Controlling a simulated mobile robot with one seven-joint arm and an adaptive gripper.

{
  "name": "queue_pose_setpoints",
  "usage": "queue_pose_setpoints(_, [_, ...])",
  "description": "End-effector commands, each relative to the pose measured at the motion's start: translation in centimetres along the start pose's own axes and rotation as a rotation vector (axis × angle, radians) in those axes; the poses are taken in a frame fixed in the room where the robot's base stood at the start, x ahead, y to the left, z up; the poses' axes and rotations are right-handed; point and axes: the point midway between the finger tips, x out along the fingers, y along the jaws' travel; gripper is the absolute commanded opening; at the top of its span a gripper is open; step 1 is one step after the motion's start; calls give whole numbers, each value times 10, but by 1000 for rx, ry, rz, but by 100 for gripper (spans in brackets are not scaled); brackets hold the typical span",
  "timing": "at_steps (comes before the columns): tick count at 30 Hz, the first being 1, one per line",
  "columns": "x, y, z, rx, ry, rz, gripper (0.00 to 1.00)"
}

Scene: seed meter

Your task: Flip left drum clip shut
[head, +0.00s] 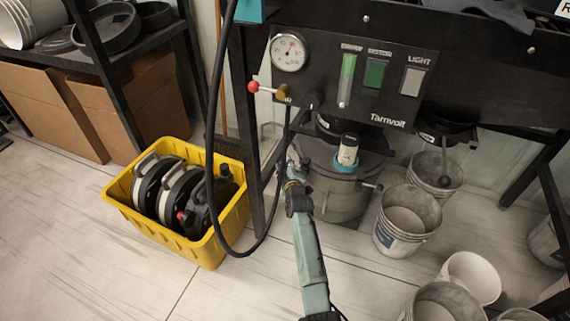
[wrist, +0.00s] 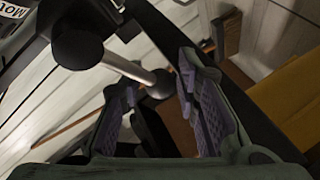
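The grey metal drum (head: 342,195) stands under the dark machine panel, with a teal collar and a white-labelled cylinder at its top. A short bar handle (head: 372,187) sticks out on its right side. My gripper (head: 292,166) is at the drum's upper left and covers the clip area there, so the left clip's state cannot be told. In the wrist view, my gripper (wrist: 163,100) has its two purple-padded fingers apart. A pale rod (wrist: 122,66) with dark ball ends reaches from the upper left, and its lower ball (wrist: 158,85) shows between the fingers. Contact cannot be told.
A black hose (head: 210,160) loops down left of the drum. A yellow crate (head: 222,252) with dark round parts stands at the left. Several buckets (head: 384,244) crowd the right. A black post (head: 270,190) rises close beside my gripper. Floor at the lower left is clear.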

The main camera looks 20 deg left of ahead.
Motion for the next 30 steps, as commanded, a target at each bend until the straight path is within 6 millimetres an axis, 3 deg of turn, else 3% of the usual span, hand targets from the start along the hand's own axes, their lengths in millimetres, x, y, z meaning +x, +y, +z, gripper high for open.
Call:
queue_pose_setpoints(3, [0, 0, 0, 0, 0, 0, 28])
queue_pose_setpoints(16, [0, 0, 0, 0, 0, 0, 0])
queue_pose_setpoints(30, [0, 0, 1, 1, -1, 0, 0])
